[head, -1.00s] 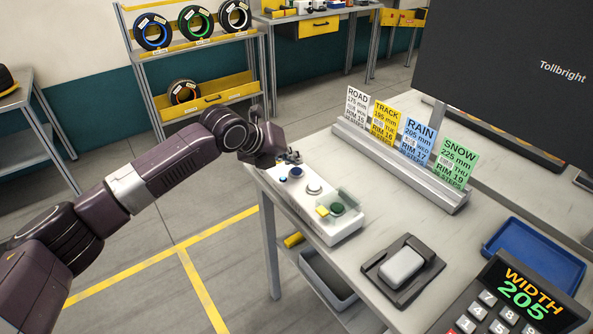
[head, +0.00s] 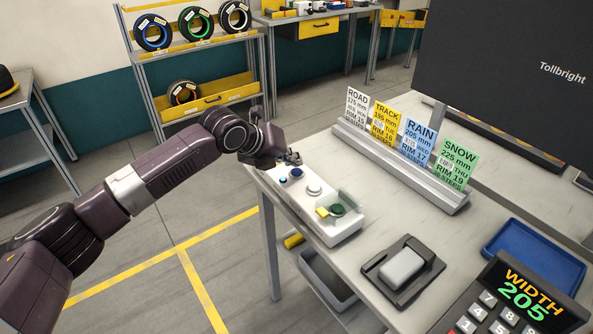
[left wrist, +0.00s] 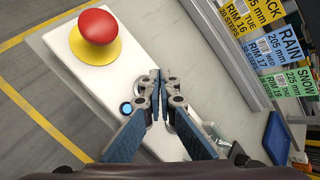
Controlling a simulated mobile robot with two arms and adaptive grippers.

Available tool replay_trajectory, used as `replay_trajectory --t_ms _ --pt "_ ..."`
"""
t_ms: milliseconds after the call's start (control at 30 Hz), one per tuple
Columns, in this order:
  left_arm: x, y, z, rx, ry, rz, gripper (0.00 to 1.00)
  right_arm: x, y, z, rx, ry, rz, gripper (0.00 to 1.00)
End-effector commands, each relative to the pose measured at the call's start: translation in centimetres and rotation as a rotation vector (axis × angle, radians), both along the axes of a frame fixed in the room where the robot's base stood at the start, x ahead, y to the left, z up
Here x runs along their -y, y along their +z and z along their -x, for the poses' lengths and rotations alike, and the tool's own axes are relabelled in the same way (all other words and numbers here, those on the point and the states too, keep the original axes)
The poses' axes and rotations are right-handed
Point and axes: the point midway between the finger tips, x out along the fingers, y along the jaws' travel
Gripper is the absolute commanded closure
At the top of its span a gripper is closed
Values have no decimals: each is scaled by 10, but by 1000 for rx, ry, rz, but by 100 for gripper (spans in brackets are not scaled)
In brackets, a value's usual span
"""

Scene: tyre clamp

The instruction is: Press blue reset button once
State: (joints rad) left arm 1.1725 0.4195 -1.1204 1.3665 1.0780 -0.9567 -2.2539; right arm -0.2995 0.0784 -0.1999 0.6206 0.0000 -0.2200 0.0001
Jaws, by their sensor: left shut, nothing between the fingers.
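The blue button (head: 297,173) is a small round button on a white control panel (head: 350,229) at the table's left edge. It also shows in the left wrist view (left wrist: 126,108), with a pale ring around it. My left gripper (head: 293,158) is shut and empty above the far end of the panel. In the left wrist view its closed fingertips (left wrist: 158,76) are to the upper right of the blue button, and one finger passes close beside it in the picture. Whether they touch the panel cannot be told. My right gripper is not in view.
A red mushroom button (left wrist: 98,27) on a yellow base stands near the blue one. A silver button (head: 314,189) and a green button (head: 337,209) under a clear cover are on the same panel. A card rack (head: 400,165) stands behind. A keypad display (head: 523,290) is at right.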

Motion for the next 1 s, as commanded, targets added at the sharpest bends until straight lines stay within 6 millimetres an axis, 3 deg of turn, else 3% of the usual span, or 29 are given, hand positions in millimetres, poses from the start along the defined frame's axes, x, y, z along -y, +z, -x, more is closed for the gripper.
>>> replay_trajectory --t_ms 1000 --pt "0 -11 0 0 0 0 100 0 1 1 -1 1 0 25"
